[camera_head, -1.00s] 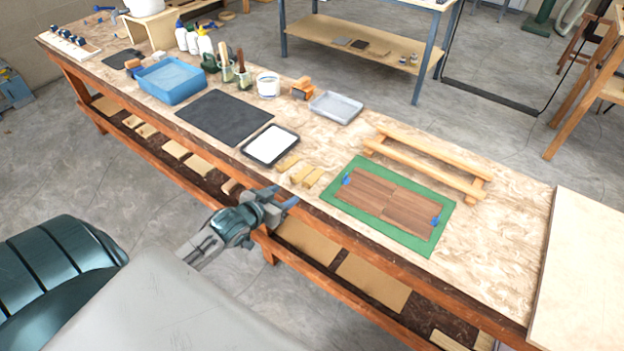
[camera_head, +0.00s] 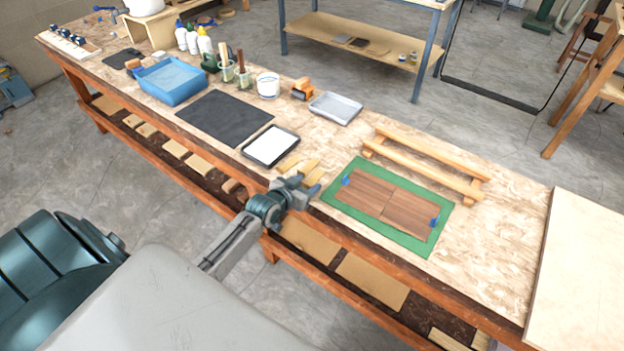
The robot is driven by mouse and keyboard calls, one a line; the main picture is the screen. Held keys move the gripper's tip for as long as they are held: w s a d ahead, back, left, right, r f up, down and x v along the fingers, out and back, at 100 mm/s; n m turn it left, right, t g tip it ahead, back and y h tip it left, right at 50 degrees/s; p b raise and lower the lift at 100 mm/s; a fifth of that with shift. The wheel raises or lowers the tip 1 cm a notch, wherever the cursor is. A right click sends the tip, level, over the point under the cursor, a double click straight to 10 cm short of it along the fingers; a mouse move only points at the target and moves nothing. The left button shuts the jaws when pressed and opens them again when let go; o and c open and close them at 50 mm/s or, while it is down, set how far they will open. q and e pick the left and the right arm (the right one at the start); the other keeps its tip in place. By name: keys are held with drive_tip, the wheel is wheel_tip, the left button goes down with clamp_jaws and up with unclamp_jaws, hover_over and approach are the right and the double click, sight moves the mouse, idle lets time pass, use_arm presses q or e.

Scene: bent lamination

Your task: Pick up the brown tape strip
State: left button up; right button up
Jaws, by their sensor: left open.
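Small tan-brown strips (camera_head: 288,164) lie on the bench between the white tray and the green mat. One more strip (camera_head: 311,164) lies to the right, and another (camera_head: 315,176) is just beyond my gripper; I cannot tell which of them is the tape strip. My left gripper (camera_head: 308,185) is open at the bench's front edge, close to the strips, and partly covers them. It holds nothing that I can see. My right gripper is not in view.
The green mat (camera_head: 420,246) with two brown wood veneers (camera_head: 365,188) and blue tape tabs lies to the right. A dark-rimmed white tray (camera_head: 270,146), a grey tray (camera_head: 336,107) and a wooden rail frame (camera_head: 428,163) stand nearby.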

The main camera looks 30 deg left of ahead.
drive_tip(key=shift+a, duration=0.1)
use_arm(q)
drive_tip(key=c, duration=1.1)
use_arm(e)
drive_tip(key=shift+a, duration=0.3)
use_arm(q)
drive_tip(key=shift+o, duration=0.2)
